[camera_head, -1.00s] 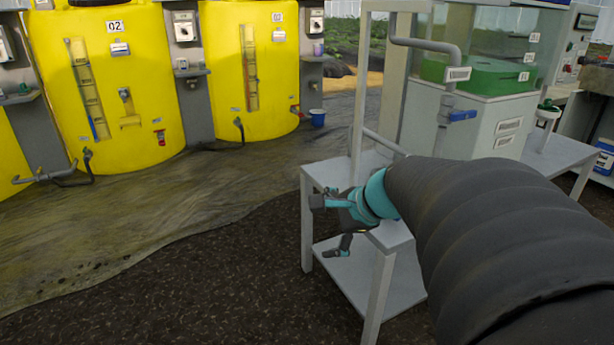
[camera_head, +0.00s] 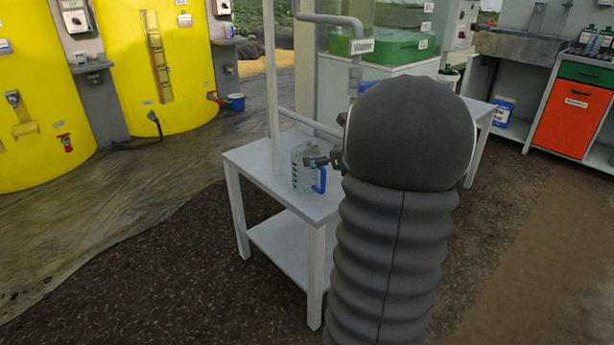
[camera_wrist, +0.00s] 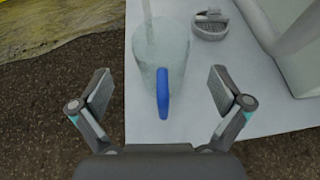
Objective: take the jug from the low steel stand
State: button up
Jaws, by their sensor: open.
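A clear jug (camera_head: 304,168) with a blue handle (camera_head: 320,180) stands upright on the top of the low steel stand (camera_head: 262,178). My gripper (camera_head: 322,162) is beside the jug, at the handle side, partly hidden behind my dark arm. In the wrist view the jug (camera_wrist: 160,48) is ahead, its blue handle (camera_wrist: 162,92) pointing toward me. My gripper (camera_wrist: 160,100) is open there, one finger on each side of the handle with gaps between. I see no contact with the jug in the wrist view.
A grey pipe (camera_head: 357,75) and an upright post (camera_head: 271,90) rise by the stand. A small round drain-like piece (camera_wrist: 209,26) lies on the stand top right of the jug. Yellow tanks (camera_head: 165,85) stand at the left. The dark floor (camera_head: 170,265) is open in front.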

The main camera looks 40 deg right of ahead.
aim_at(298, 156)
jog(key=shift+f+x, duration=0.15)
jog(key=shift+x, duration=1.7)
jog(key=shift+f+x, duration=0.15)
jog(key=shift+x, duration=1.7)
jog(key=shift+s+d, duration=0.1)
jog(key=shift+s, duration=0.1)
jog(key=c, duration=1.3)
